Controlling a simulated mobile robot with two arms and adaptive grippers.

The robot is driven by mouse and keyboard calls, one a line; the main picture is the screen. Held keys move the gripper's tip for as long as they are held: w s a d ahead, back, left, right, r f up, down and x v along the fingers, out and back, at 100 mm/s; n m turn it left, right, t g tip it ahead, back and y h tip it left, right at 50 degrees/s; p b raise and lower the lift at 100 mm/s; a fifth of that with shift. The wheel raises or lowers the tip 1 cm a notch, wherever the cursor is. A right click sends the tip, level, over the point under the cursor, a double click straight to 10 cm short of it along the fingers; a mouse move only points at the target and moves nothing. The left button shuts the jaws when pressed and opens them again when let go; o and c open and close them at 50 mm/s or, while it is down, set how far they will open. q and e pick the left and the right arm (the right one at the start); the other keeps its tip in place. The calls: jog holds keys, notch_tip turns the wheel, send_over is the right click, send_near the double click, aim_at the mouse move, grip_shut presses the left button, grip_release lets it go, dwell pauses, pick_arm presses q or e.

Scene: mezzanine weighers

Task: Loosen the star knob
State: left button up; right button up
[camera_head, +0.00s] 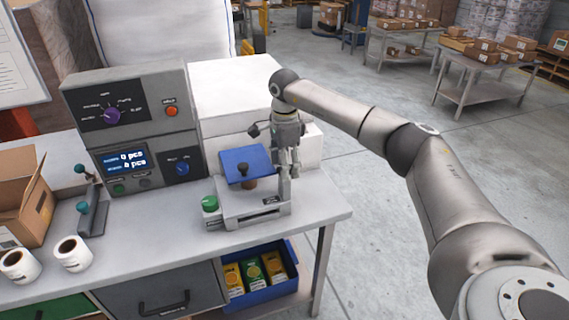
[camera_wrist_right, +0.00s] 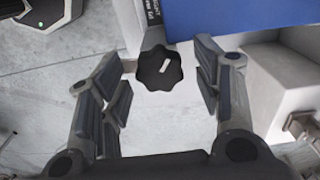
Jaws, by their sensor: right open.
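The star knob (camera_wrist_right: 160,68) is black with a lobed rim and a pale mark on its face. In the right wrist view it lies between the two fingertips of my right gripper (camera_wrist_right: 162,84), with a visible gap on each side. The gripper is open and holds nothing. In the head view my right gripper (camera_head: 287,163) points down beside the blue plate (camera_head: 236,160) of a small bench fixture (camera_head: 243,207). I cannot make out the star knob there. My left gripper is not in view.
A green knob (camera_head: 209,203) sits at the fixture's left. A grey control box (camera_head: 133,122) and white block (camera_head: 225,90) stand behind. Label rolls (camera_head: 72,254) and an open carton (camera_head: 25,205) are at left. A blue bin (camera_head: 262,297) sits below the bench.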

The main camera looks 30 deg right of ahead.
notch_tip(320, 180, up, 12)
dwell(0.4)
dwell(0.4)
